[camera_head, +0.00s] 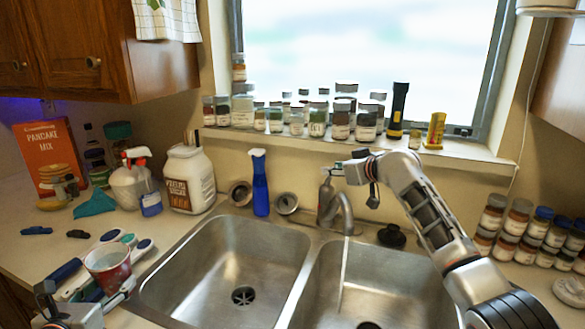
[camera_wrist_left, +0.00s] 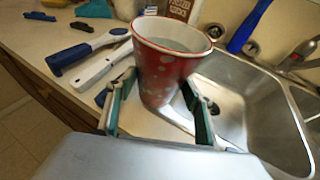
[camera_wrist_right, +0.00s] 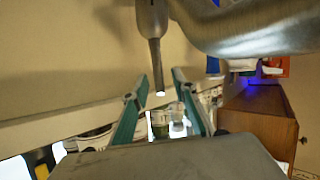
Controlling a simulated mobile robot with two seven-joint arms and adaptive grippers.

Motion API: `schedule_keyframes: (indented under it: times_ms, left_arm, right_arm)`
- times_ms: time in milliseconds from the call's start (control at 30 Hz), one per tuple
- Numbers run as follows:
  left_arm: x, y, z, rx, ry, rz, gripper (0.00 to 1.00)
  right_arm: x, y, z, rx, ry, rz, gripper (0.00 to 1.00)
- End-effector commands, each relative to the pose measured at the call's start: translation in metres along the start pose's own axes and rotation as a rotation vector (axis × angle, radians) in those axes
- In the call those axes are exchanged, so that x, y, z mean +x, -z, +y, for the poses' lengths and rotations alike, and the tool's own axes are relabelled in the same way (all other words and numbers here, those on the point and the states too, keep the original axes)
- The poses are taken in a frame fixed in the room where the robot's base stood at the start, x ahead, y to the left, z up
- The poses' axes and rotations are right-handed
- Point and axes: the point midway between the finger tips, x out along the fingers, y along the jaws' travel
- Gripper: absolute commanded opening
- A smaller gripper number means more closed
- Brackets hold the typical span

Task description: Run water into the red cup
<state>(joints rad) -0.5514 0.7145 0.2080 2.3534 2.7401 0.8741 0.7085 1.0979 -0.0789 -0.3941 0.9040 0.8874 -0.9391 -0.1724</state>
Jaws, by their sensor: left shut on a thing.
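The red cup (camera_head: 108,267) with pale spots is upright at the left counter edge, left of the sink. In the left wrist view the cup (camera_wrist_left: 165,75) stands between the fingers of my left gripper (camera_wrist_left: 160,105), which is shut on it. Pale contents show inside it; I cannot tell if they are water. The curved faucet (camera_head: 343,204) stands behind the sink, and a thin stream of water (camera_head: 343,270) falls into the right basin. My right gripper (camera_head: 358,170) is beside the faucet top; in its wrist view its fingers (camera_wrist_right: 160,77) are apart near a metal lever (camera_wrist_right: 155,65).
The left basin (camera_head: 235,250) is empty. A blue bottle (camera_head: 260,185) and a white jug (camera_head: 188,180) stand behind it. Brushes (camera_head: 75,268) lie by the cup. Jars (camera_head: 316,122) line the sill, and spice jars (camera_head: 530,235) stand at right.

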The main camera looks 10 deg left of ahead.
Motion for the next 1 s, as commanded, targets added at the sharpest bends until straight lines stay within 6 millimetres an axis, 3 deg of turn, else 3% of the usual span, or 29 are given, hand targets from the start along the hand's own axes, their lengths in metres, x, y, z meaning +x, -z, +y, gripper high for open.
schedule_keyframes:
  times_ms: [67, 200, 400, 700, 1000]
  left_arm:
    - [0.0, 0.0, 0.0, 0.0, 0.0, 0.0, 0.43]
    - [0.0, 0.0, 0.0, 0.0, 0.0, 0.0, 0.43]
    - [0.001, 0.002, 0.0, 0.0, 0.0, 0.0, 0.43]
    - [0.007, 0.023, 0.0, -0.001, 0.0, -0.003, 0.43]
    - [0.007, 0.023, 0.0, -0.001, 0.0, -0.004, 0.43]
  right_arm:
    - [0.0, 0.0, 0.0, 0.0, 0.0, 0.0, 0.27]
    - [0.0, 0.0, 0.0, 0.0, 0.0, 0.0, 0.0]
    - [0.0, -0.002, 0.0, 0.0, -0.001, 0.005, 0.0]
    - [0.003, -0.01, -0.001, -0.012, -0.019, 0.111, 0.0]
    - [0.003, -0.008, 0.0, -0.013, -0.022, 0.126, 0.0]
